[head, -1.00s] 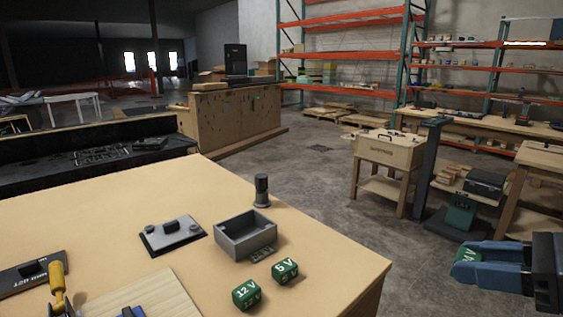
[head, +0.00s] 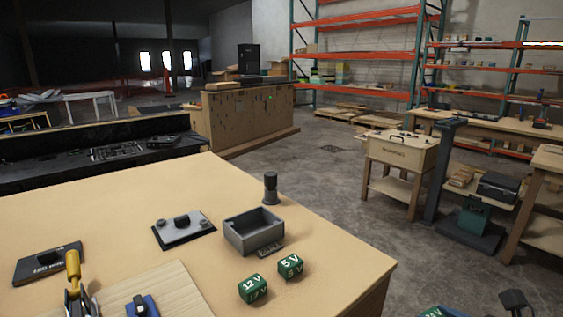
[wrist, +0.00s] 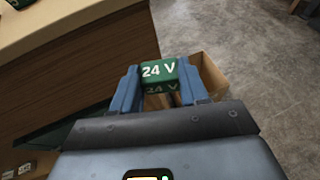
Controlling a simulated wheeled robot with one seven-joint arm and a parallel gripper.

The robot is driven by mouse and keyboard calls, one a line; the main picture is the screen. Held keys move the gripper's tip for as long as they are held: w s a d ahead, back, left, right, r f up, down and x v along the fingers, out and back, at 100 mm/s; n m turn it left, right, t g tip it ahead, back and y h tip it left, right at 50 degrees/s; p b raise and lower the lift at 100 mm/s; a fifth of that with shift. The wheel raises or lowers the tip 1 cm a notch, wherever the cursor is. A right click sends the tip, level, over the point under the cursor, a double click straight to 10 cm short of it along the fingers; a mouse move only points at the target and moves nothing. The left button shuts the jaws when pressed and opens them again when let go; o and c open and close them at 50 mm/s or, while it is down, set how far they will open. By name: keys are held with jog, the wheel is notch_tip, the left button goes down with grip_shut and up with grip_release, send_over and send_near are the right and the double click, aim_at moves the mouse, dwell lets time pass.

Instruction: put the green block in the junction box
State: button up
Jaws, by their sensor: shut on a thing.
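My gripper (wrist: 158,76) is shut on a green block (wrist: 158,71) marked "24 V" in the wrist view, its blue fingers on either side of it. In the head view only a bit of the gripper and block shows at the bottom edge, right of the table. The junction box (head: 235,240), an open grey box, stands on the table in the head view, with a small label plate (head: 270,250) in front. Its inside looks empty. Two other green blocks sit in front of it, one marked "12 V" (head: 253,289) and one "5 V" (head: 290,267).
A grey plate with a black knob (head: 183,230) lies left of the box, and a dark cylinder (head: 270,188) stands behind it. A yellow-handled tool (head: 73,266) and a wooden board (head: 182,285) are at front left. In the wrist view, a cardboard-coloured box (wrist: 209,76) is below the block.

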jog(key=s+a+f+m+h, duration=0.2)
jog(key=a+f, duration=0.2)
jog(key=f, duration=0.5)
jog(key=s+a+f+m+t+h, duration=0.1)
jog(key=a+f, duration=0.3)
jog(key=f, duration=0.5)
jog(key=shift+s+a+f+m+h, duration=0.2)
jog(key=shift+s+f+m+h, duration=0.2)
jog(key=shift+h, duration=0.3)
jog(key=shift+r, duration=0.1)
jog(key=shift+d, duration=0.1)
jog(key=shift+s, duration=0.15)
